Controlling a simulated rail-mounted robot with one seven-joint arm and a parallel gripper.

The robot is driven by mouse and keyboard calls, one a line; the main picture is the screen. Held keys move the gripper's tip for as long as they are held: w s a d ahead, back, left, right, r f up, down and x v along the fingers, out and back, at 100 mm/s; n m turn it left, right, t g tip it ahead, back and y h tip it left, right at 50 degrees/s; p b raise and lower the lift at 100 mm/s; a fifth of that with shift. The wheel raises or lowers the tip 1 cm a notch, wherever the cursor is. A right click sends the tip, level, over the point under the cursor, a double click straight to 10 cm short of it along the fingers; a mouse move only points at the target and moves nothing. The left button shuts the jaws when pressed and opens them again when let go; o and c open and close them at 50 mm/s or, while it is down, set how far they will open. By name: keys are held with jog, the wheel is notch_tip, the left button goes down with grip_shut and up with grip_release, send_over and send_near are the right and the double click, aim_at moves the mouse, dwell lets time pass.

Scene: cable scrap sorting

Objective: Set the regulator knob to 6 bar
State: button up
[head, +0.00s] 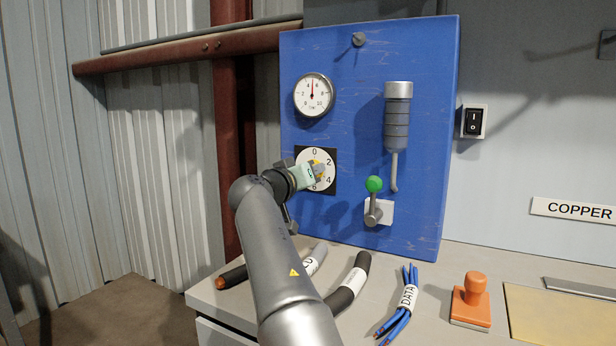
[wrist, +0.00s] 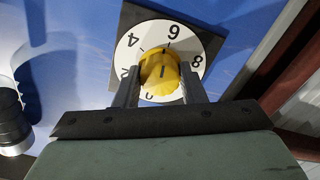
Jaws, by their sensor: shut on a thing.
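The yellow regulator knob (wrist: 158,70) sits at the centre of a white dial (wrist: 128,52) on a black square plate. The dial appears upside down in the wrist view, with the 6 near the top. My gripper (wrist: 160,84) is shut on the knob, one finger on each side. A short dark mark shows on the knob's face, but I cannot tell its exact setting. In the head view my gripper (head: 315,172) covers most of the knob and the dial's 8 side. The pressure gauge (head: 313,95) above has a red needle pointing nearly straight up, between 4 and 6.
The blue panel (head: 345,60) also carries a grey cylindrical filter (head: 398,115) and a green-knobbed lever (head: 374,185), right of the dial. Cable pieces (head: 350,285) and an orange stamp (head: 472,295) lie on the bench below. A power switch (head: 473,121) is at right.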

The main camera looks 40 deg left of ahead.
jog(key=shift+m, duration=0.7)
jog(key=o, duration=1)
jog(key=s+d+b, duration=0.2)
jog(key=s+b, duration=0.4)
jog(key=s, duration=1.1)
jog(key=shift+d+b, duration=0.35)
jog(key=shift+d, duration=0.05)
